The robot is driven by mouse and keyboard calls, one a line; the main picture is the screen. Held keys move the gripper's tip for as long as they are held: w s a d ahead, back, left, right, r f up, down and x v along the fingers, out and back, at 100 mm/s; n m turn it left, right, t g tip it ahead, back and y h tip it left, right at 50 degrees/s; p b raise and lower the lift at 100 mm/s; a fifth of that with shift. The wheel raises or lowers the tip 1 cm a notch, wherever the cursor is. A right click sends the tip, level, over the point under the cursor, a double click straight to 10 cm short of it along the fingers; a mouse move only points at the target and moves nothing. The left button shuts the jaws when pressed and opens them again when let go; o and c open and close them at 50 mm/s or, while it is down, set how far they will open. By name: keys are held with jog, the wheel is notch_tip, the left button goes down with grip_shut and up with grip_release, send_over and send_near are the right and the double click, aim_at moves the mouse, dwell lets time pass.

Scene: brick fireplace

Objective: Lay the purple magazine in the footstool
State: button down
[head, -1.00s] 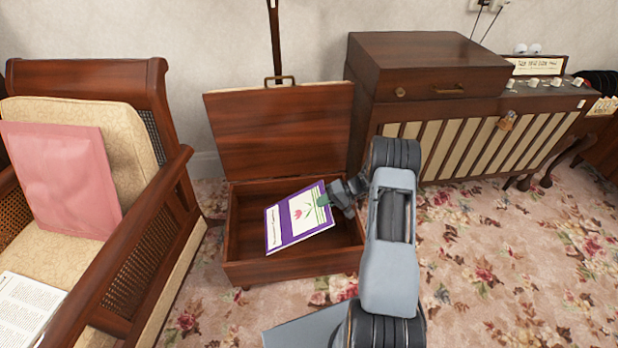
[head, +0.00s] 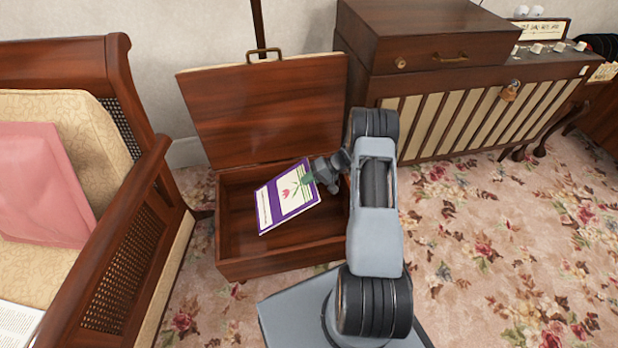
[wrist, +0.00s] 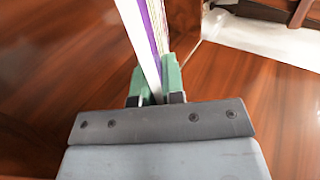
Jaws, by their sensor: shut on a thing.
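The purple magazine (head: 287,195), with a white panel and a pink flower on its cover, is tilted over the open wooden footstool (head: 282,261). My gripper (head: 309,179) is shut on the magazine's right edge. In the wrist view the magazine (wrist: 143,45) shows edge-on between the green fingertips (wrist: 156,80). The footstool's lid (head: 265,110) stands raised at the back, with a brass handle on its top edge. The magazine is above or within the box opening; I cannot tell if it touches the bottom.
An armchair (head: 150,215) with a pink cushion (head: 42,182) stands close on the left. A wooden radio cabinet (head: 470,115) with a closed box on top (head: 425,40) stands at the right. Flowered carpet (head: 500,250) is clear at the lower right.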

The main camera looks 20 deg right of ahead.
notch_tip(320, 180, down, 13)
jog(key=b, duration=0.8)
jog(key=shift+r+b, duration=0.15)
jog(key=shift+b, duration=0.2)
jog(key=c, duration=1.1)
grip_release()
jog(key=shift+c, duration=0.2)
jog(key=shift+d, duration=0.1)
jog(key=p+v, duration=0.4)
jog(key=v, duration=0.9)
jog(key=shift+d+r, duration=0.2)
jog(key=shift+d, duration=0.05)
jog(key=shift+s, duration=0.15)
jog(key=shift+r+p, duration=0.1)
jog(key=shift+p, duration=0.2)
